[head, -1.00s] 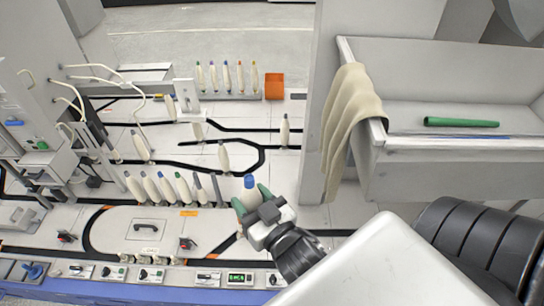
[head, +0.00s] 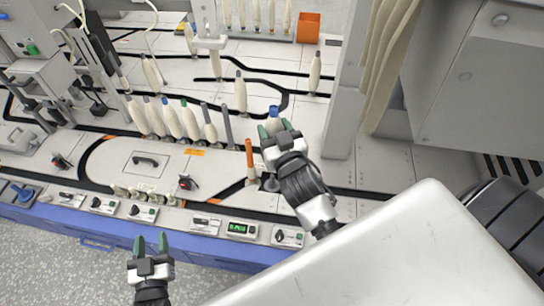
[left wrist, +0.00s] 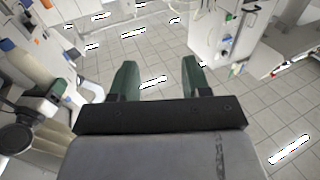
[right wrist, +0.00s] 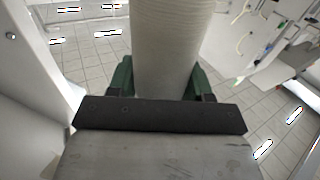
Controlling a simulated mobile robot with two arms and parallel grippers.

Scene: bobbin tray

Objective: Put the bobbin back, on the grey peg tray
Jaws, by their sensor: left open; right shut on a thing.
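My right gripper (head: 281,131) is shut on a pale bobbin with a blue tip (head: 273,119). The bobbin is upright or nearly so in the head view, above the right part of the bench; its pale thread body (right wrist: 170,45) fills the middle of the right wrist view between the green fingers. My left gripper (head: 151,244) is open and empty, over the floor in front of the bench's blue front edge. A row of several pale bobbins (head: 172,119) stands left of the held bobbin, with a dark grey tube (head: 228,126) at its right end. I cannot pick out the grey peg tray's outline.
An orange-brown tube (head: 249,156) stands just left of my right gripper. More bobbins stand singly (head: 315,72) along black tracks and in a back row near an orange box (head: 309,27). A draped beige cloth (head: 390,60) and grey cabinet (head: 460,90) are at right.

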